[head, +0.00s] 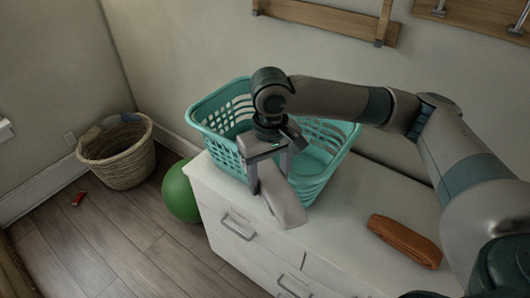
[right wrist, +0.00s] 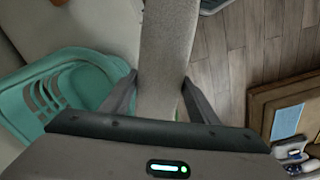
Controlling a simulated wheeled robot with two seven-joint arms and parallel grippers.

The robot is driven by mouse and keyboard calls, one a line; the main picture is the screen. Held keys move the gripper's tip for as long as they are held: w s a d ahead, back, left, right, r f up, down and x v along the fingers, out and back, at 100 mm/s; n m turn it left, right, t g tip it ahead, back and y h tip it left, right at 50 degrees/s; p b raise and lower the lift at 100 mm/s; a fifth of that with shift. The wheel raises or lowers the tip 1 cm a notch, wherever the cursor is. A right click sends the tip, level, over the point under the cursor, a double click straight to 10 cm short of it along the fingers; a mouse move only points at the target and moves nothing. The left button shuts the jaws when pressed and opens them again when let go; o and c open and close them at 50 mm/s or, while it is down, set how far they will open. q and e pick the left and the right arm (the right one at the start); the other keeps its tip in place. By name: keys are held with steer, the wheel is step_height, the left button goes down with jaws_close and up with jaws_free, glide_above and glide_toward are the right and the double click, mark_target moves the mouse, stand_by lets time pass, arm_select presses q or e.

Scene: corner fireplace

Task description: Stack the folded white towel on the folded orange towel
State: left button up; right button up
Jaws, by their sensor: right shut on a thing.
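The folded white towel (head: 284,206) looks pale grey-white and hangs tilted in my right gripper (head: 268,178), near the front edge of the white dresser top (head: 345,235). In the right wrist view the towel (right wrist: 165,55) runs as a long band between the two fingers (right wrist: 162,95), which are shut on it. Whether its lower end touches the dresser cannot be told. The folded orange towel (head: 404,241) lies flat on the dresser to the right, apart from the gripper. My left gripper is not in view.
A teal laundry basket (head: 335,143) stands on the dresser right behind my right gripper. A green ball (head: 180,192) and a wicker basket (head: 118,163) are on the floor to the left. Wooden racks (head: 330,18) hang on the wall. The dresser top between both towels is clear.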

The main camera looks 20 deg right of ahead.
steer(key=s+f+b, duration=0.4)
steer(key=f+b, duration=0.1)
steer(key=f, duration=0.2)
steer(key=shift+a+m, duration=0.15)
steer(key=shift+m, duration=0.25)
steer(key=shift+s+f, duration=0.1)
